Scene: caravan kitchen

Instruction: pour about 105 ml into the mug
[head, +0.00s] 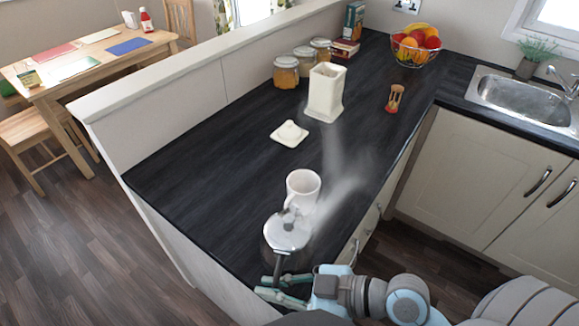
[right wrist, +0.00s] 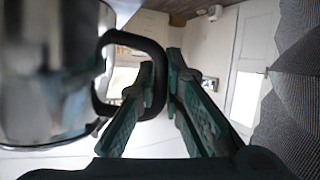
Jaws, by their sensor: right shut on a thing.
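The white mug (head: 303,184) stands upright on the dark counter; its inside is too unclear to tell what it holds. A shiny metal pot (head: 287,232) with a lid and a dark handle is just in front of the mug and covers its lower part. My right gripper (head: 283,289) is shut on the pot's handle. In the right wrist view the pot (right wrist: 50,75) is at the left, and its black handle (right wrist: 130,38) passes between the fingers. Whether the pot touches the counter or is tilted, I cannot tell. My left gripper is not in view.
Pale steam drifts around the mug and pot. A square white lid (head: 289,133) lies near a tall white canister (head: 325,92). Behind are jars (head: 286,72) and a fruit basket (head: 414,46); an hourglass-like object (head: 394,98) stands right. The counter left of the mug is clear.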

